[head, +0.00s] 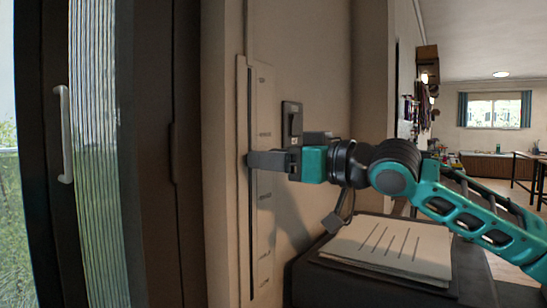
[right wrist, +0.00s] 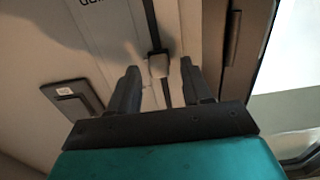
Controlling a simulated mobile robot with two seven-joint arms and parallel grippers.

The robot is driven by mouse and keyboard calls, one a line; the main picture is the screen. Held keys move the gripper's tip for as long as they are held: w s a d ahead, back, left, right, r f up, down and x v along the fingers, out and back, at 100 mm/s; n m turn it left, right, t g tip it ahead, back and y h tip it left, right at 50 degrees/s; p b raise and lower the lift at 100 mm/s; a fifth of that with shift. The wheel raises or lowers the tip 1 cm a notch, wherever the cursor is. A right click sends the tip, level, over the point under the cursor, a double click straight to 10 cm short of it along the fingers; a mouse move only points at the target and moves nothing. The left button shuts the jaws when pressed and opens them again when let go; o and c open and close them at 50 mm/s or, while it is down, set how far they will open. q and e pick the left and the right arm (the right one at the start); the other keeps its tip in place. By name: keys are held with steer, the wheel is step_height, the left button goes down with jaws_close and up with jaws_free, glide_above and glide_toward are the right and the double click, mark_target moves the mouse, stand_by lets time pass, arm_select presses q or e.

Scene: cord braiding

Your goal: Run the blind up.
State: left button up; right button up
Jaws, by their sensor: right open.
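A tall pale plate (head: 264,110) with a dark vertical slot and printed marks is fixed to the wall. In the right wrist view, a small pale slider knob (right wrist: 158,66) sits on the slot. My right gripper (head: 254,160) reaches the plate from the right at about mid-height. In the right wrist view my right gripper (right wrist: 160,78) is open, with one finger on each side of the knob; I cannot tell whether they touch it. The gripper hides the knob in the head view. My left gripper is out of view. I cannot make out the blind itself for sure.
A dark wall switch (head: 291,118) is just right of the plate; it also shows in the right wrist view (right wrist: 72,97). A glazed door with a white handle (head: 63,134) stands at the left. Below my right arm, a sheaf of paper (head: 390,250) lies on a dark box.

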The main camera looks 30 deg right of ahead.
steer(key=shift+c, duration=0.5)
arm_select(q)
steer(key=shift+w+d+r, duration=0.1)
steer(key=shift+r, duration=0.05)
arm_select(e)
jaws_close()
